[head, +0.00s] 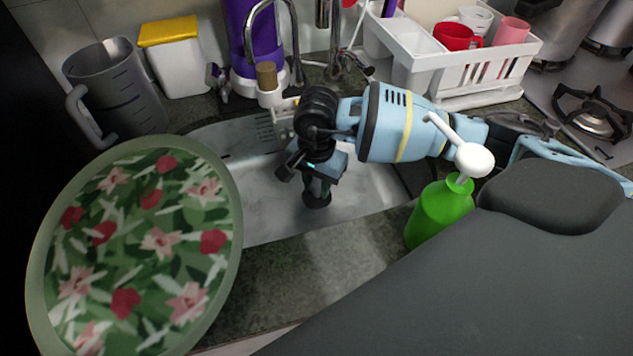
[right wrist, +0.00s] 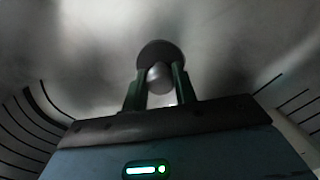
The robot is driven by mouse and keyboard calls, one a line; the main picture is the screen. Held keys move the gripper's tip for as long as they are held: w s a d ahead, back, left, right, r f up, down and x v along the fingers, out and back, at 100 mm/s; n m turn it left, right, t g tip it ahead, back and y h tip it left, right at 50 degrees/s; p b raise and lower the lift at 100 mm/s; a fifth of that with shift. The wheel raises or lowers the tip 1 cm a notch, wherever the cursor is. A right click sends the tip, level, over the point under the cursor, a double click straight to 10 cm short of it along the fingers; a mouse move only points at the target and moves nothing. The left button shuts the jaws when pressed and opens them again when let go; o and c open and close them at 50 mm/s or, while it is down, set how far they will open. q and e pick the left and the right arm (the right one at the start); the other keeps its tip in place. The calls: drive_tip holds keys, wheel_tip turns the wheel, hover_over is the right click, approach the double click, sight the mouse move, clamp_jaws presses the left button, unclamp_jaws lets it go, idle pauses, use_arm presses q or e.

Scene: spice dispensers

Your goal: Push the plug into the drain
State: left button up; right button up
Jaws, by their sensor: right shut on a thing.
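My right gripper (head: 318,180) points down into the metal sink (head: 270,205). In the right wrist view its fingers (right wrist: 160,88) are shut on the round grey knob of the plug (right wrist: 160,76). The plug's dark disc shows past the fingertips, low at the sink floor. In the head view the dark disc (head: 317,199) lies just under the gripper. I cannot tell whether the plug sits in the drain or just above it, as the gripper hides the opening. My left gripper is not in view.
A floral tray (head: 232,200) stands at the left front. A green soap bottle (head: 438,215) stands right of the sink. Behind are a grey jug (head: 115,85), a yellow-lidded container (head: 175,65), the faucet (head: 249,35) and a white dish rack (head: 490,80).

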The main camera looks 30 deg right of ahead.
sight(316, 185)
drive_tip(key=o, duration=1)
drive_tip(key=shift+f, duration=0.15)
drive_tip(key=shift+o, duration=0.2)
drive_tip(key=shift+r, duration=3.95)
drive_tip(key=shift+a, duration=0.1)
